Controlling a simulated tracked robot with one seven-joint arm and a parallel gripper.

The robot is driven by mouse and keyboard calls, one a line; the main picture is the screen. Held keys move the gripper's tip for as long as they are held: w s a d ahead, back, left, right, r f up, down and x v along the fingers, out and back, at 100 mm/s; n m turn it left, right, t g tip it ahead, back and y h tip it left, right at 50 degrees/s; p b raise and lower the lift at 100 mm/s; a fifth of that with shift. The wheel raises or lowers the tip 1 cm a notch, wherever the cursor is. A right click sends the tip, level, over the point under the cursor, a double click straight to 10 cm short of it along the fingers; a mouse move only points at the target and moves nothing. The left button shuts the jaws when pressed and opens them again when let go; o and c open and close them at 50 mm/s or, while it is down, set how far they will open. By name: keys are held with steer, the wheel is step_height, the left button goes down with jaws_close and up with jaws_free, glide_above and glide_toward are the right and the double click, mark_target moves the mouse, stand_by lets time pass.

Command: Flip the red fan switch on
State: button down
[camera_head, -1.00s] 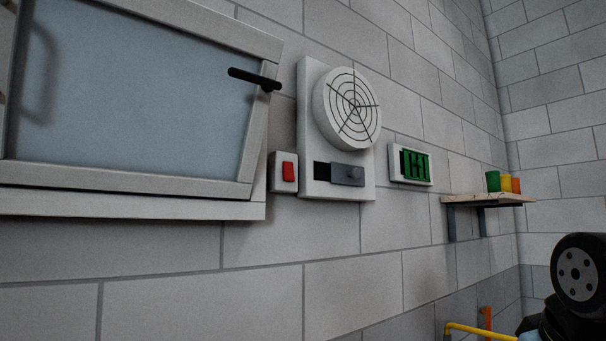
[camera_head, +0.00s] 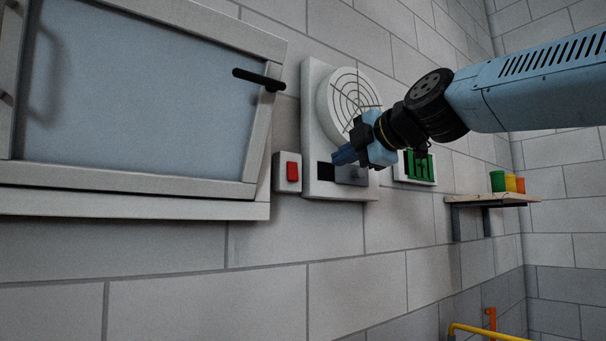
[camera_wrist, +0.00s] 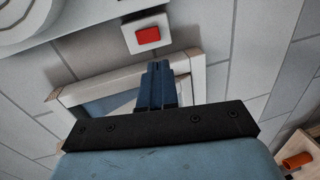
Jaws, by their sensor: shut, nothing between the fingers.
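The red fan switch (camera_head: 292,171) is a red rocker on a small white box (camera_head: 281,185) on the wall, left of the fan panel (camera_head: 312,110). In the wrist view the red switch (camera_wrist: 148,35) is at the top, beyond the fingertips. My gripper (camera_head: 341,157) is shut and empty. In the head view it is in front of the lower part of the fan panel, to the right of the switch and apart from it. In the wrist view my gripper (camera_wrist: 156,68) points up toward the switch box.
The round fan (camera_head: 345,95) is partly behind my gripper. A grey slider (camera_head: 352,176) is below it. A framed window (camera_head: 150,90) with a black handle (camera_head: 258,79) is left.

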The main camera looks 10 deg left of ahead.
glide_toward(293, 176)
steer(key=shift+n, duration=0.3)
steer(key=x, duration=0.6)
steer(key=shift+w+a+f, duration=0.1)
steer(key=shift+w+a, duration=0.15)
steer(key=shift+a, duration=0.1)
